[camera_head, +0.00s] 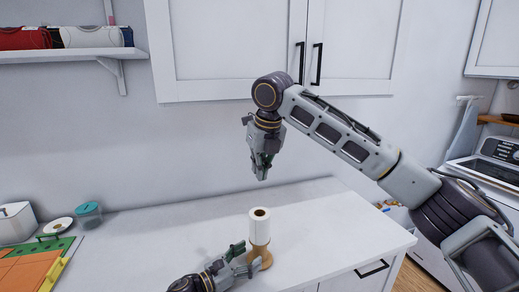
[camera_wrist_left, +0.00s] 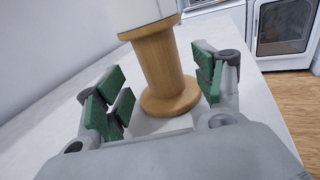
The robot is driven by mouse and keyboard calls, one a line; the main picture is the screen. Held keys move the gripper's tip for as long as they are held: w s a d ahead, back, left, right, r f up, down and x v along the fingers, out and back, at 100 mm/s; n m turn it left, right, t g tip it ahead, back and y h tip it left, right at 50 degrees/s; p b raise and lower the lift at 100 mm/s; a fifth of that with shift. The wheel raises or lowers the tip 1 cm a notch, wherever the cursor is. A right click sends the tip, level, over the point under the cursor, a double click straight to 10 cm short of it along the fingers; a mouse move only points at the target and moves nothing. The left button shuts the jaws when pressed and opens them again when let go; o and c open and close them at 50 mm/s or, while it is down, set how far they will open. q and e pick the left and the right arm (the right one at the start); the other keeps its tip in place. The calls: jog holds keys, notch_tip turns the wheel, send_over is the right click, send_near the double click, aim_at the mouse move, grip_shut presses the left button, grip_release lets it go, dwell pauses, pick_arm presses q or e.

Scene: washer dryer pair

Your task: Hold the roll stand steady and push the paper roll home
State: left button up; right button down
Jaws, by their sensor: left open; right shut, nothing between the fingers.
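The white paper roll (camera_head: 260,228) stands upright on top of the wooden roll stand (camera_head: 261,256), near the counter's front. Its brown core shows on top. In the left wrist view, the lower end of the roll (camera_wrist_left: 140,12) sits above the stand's upper flange (camera_wrist_left: 150,30). My left gripper (camera_head: 246,261) is open beside the stand. In the left wrist view, the stand's column and round base show between its green-padded fingers, with gaps on both sides. My right gripper (camera_head: 262,170) is shut and empty, pointing down above the roll, clear of it.
The white counter (camera_head: 170,245) is bare around the stand. Cabinets (camera_head: 235,50) hang behind; a washer or dryer (camera_head: 490,165) stands at right.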

pick_arm(q)
jog(key=shift+v, duration=3.4)
jog(key=shift+s, duration=0.1)
